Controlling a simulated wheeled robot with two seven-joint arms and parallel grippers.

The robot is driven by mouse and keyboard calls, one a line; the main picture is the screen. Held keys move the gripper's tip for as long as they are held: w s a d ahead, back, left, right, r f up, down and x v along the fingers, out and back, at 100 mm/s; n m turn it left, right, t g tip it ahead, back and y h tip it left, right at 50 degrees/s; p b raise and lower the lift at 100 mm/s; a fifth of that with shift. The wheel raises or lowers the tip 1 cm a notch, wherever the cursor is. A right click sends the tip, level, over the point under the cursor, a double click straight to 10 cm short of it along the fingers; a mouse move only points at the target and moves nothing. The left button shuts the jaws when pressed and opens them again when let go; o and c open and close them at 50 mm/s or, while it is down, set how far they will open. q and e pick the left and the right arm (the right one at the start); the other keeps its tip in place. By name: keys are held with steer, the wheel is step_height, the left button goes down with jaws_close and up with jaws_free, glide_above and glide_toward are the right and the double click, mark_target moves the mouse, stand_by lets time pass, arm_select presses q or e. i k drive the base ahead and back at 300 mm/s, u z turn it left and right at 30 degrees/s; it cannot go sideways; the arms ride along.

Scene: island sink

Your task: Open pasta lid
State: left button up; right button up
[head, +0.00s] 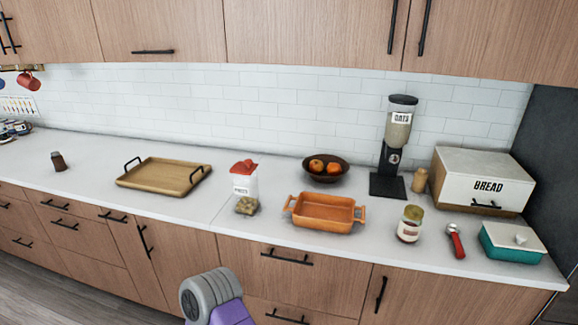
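The pasta container (243,187) stands on the white counter left of the orange baking dish. It is pale, with a label on its front that seems to read pasta. Its red lid (244,167) sits on top and looks closed. Olive-brown contents or a small object (246,206) show at its base; I cannot tell whether this is inside the container. No gripper shows in the head view. A grey and purple part at the bottom edge seems to be a link of my own arm.
A wooden tray (163,190) lies left of the container. An orange baking dish (325,213) is close on its right, with a fruit bowl (326,175) behind. Farther right are an oats dispenser (391,183), a jar (409,225) and a bread box (484,180). The counter before the container is clear.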

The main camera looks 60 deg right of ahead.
mark_target(247, 167)
steer(key=z, duration=1.75)
steer(key=k, duration=0.5)
steer(key=u, duration=0.5)
steer(key=i, duration=0.75)
steer(key=z, duration=0.25)
